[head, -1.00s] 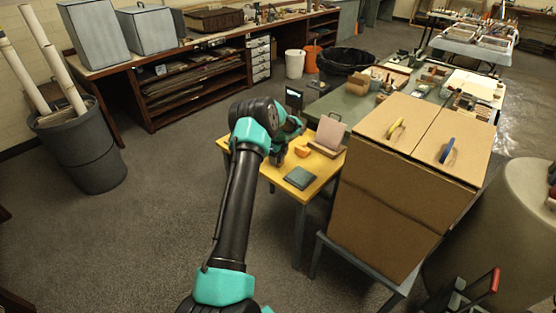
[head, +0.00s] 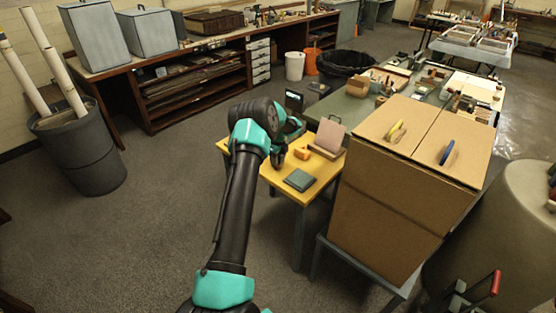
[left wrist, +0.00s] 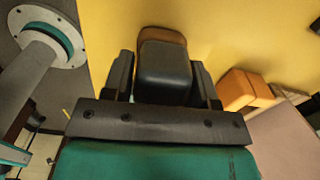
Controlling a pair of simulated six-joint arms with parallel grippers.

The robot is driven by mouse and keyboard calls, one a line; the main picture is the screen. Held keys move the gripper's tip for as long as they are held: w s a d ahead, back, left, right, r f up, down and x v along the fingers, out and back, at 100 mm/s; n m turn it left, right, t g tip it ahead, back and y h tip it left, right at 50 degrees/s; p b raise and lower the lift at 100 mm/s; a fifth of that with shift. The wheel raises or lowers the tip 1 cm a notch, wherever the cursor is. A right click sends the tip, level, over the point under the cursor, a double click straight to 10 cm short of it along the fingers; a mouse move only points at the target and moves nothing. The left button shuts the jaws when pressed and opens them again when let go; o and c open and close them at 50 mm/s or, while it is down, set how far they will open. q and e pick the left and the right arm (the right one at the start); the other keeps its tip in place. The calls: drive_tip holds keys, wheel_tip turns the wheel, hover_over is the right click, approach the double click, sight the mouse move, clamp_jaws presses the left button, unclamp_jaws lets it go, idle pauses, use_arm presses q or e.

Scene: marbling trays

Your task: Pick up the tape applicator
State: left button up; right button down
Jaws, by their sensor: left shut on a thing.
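My left gripper (head: 278,160) is low over the left part of the yellow table (head: 262,172). In the left wrist view its two dark fingers (left wrist: 163,78) close on a dark, block-shaped thing with a brown far end, which I take to be the tape applicator (left wrist: 166,72). The yellow tabletop lies behind it; I cannot tell whether the thing touches the table. In the head view the thing is mostly hidden by the gripper. My right gripper is not in view.
An orange block (head: 302,154) lies right of the gripper, near an upright pinkish panel (head: 330,135) on a wooden base. A dark green square pad (head: 299,180) lies toward the table's front. A large cardboard box (head: 385,215) stands close at the right.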

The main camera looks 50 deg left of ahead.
use_arm(q)
wheel_tip(320, 180, up, 3)
drive_tip(key=shift+r, duration=0.1)
drive_tip(key=s+d+r, duration=0.1)
drive_tip(key=s+d, duration=0.9)
drive_tip(key=d, duration=0.2)
drive_tip(key=shift+s, duration=0.3)
drive_tip(key=shift+r, duration=0.1)
